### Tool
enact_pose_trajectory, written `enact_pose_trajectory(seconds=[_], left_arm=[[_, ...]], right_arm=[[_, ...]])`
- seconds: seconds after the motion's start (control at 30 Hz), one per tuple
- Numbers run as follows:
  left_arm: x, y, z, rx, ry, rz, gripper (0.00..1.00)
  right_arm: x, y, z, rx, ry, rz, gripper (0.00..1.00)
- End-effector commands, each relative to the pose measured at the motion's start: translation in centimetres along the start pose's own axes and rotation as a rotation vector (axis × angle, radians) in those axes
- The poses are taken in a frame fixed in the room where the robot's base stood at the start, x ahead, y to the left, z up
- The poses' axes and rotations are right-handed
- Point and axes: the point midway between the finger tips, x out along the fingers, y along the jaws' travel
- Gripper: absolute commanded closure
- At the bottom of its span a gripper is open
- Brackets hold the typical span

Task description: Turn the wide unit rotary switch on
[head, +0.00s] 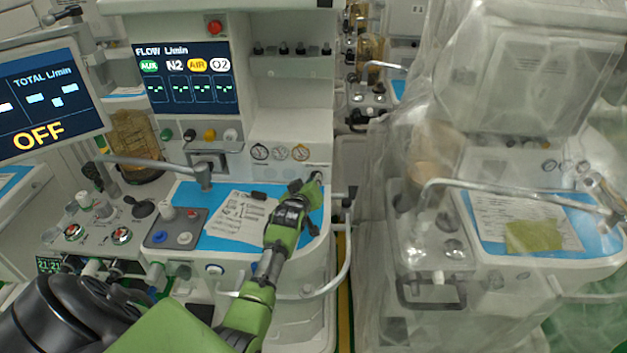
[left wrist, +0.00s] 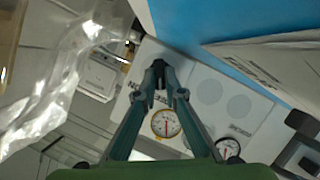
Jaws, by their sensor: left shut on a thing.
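The wide unit (head: 290,125) is the uncovered white cart, with a tilted screen (head: 45,105) at the left reading "OFF" in yellow. My left gripper (head: 317,180) is at the right end of its front gauge panel, right of the gauges (head: 281,153). In the left wrist view my left gripper's fingers (left wrist: 159,74) converge and are shut at the panel face, above a round gauge (left wrist: 166,124). They close on the rotary switch, which is mostly hidden by the fingertips, so its angle cannot be told. My right gripper is not in view.
A blue work surface (head: 190,194) with a paper sheet (head: 238,217) lies below the panel. A metal arm (head: 150,163) reaches over it from the left. A second cart under clear plastic (head: 400,200) stands close on the right, with a narrow gap between.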

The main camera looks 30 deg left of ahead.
Motion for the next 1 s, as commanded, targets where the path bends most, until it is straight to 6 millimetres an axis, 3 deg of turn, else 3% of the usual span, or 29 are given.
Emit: enact_pose_trajectory(seconds=[0.37,1.0], left_arm=[[0.1,0.6,0.0,0.285,0.001,-0.118,1.00],[0.4,0.8,0.6,0.829,0.006,-0.341,1.00]], right_arm=[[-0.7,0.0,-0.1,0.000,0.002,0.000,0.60],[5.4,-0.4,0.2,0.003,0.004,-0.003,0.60]])
